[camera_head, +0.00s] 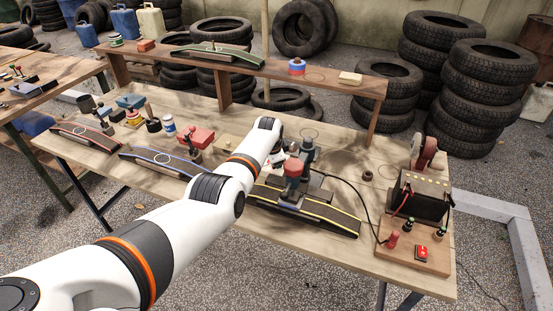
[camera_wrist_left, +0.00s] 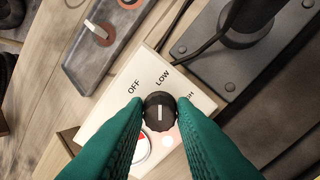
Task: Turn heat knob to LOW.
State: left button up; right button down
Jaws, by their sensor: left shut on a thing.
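The black heat knob (camera_wrist_left: 160,109) sits on a white panel (camera_wrist_left: 206,101) marked OFF, LOW and a partly hidden HIGH. The green fingers of my left gripper (camera_wrist_left: 159,112) are shut on the knob, one on each side. Its white line stands nearly upright in the left wrist view, roughly in line with the word LOW. In the head view my left arm reaches over the bench and its end hides the knob. My right gripper is in neither view.
A dark metal base (camera_wrist_left: 231,73) and cable are close by.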

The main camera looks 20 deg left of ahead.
pick_arm(q)
jog(key=shift+m, duration=0.7)
jog(key=o, duration=1)
jog(key=shift+s+r+p, duration=0.2)
jog(key=shift+r+p, duration=0.4)
jog(key=shift+p, duration=0.1)
jog(key=shift+p+v, duration=0.95)
jog(key=shift+v, duration=0.15)
jog(key=p+v, duration=0.1)
jog(key=v, duration=0.7)
jog(key=shift+s+r, duration=0.15)
jog(key=shift+s, duration=0.1)
